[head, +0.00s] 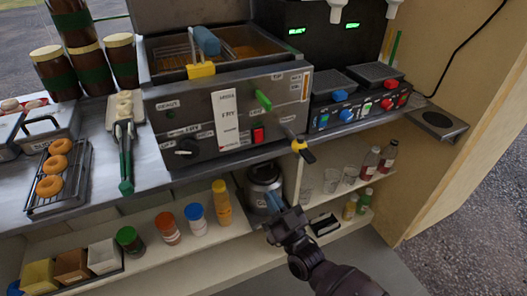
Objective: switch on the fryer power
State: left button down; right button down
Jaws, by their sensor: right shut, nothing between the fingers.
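My right gripper (274,203) is shut and empty. It is in front of the lower shelf, below the fryer panel and apart from the switch in the picture. My left gripper is not in view.
Tongs (125,155) and a doughnut rack (60,197) are at the left. Jars and bottles fill the shelf below.

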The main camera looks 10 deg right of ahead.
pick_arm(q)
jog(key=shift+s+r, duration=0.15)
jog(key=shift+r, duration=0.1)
pick_arm(e)
jog(key=d+t+h, duration=0.1)
jog(key=s+r+m+t, duration=0.1)
jog(key=d+t+h, duration=0.1)
jog(key=shift+s+d+r+m+h, duration=0.25)
jog(key=shift+d+r+m+h, duration=0.05)
jog(key=shift+d+r+m, duration=0.1)
send_near(260, 138)
notch_tip(260, 138, up, 4)
jog(key=w, duration=0.3)
jog(key=w+a, duration=0.1)
jog(key=shift+w+f, duration=0.15)
jog(key=shift+f, duration=0.15)
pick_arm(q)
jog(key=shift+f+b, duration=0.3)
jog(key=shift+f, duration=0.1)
pick_arm(e)
jog(key=shift+w+a+r, duration=0.1)
jog(key=shift+w, duration=0.3)
